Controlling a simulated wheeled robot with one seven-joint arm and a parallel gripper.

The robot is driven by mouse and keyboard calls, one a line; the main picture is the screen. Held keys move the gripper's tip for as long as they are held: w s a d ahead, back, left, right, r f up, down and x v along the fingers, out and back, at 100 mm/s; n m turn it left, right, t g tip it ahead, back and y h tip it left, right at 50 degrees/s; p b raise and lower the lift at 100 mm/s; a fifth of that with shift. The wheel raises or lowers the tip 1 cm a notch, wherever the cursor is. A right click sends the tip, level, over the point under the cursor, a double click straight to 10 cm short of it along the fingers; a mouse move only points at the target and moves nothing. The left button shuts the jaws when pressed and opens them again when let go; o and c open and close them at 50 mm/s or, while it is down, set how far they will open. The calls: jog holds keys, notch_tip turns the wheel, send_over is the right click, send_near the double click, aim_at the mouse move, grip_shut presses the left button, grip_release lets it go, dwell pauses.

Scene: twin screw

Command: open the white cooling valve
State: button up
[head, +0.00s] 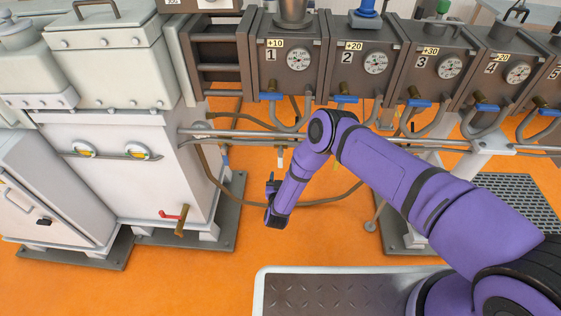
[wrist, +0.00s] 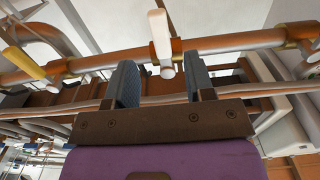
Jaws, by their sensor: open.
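A white valve handle (wrist: 158,36) shows in the wrist view, attached to a copper-coloured pipe (wrist: 225,42). It stands beyond and roughly centred between my two fingers. In the head view, a small white handle (head: 279,159) hangs below the grey pipes, just above my gripper (head: 273,187). In the wrist view, my gripper (wrist: 160,80) is open, with nothing held between its blue-grey pads. The handle's base appears close to the gap, but I cannot tell whether it touches either finger.
A pale yellow handle (wrist: 24,63) sits left on the same pipe in the wrist view. Grey pipes (head: 400,139) run across in front of numbered extruder boxes (head: 290,58). A white cabinet (head: 120,170) stands left. Orange floor (head: 180,275) is clear below.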

aim_at(280, 164)
jog(key=w, duration=0.7)
jog(key=shift+w+d, duration=0.1)
jog(key=shift+w, duration=0.25)
grip_shut()
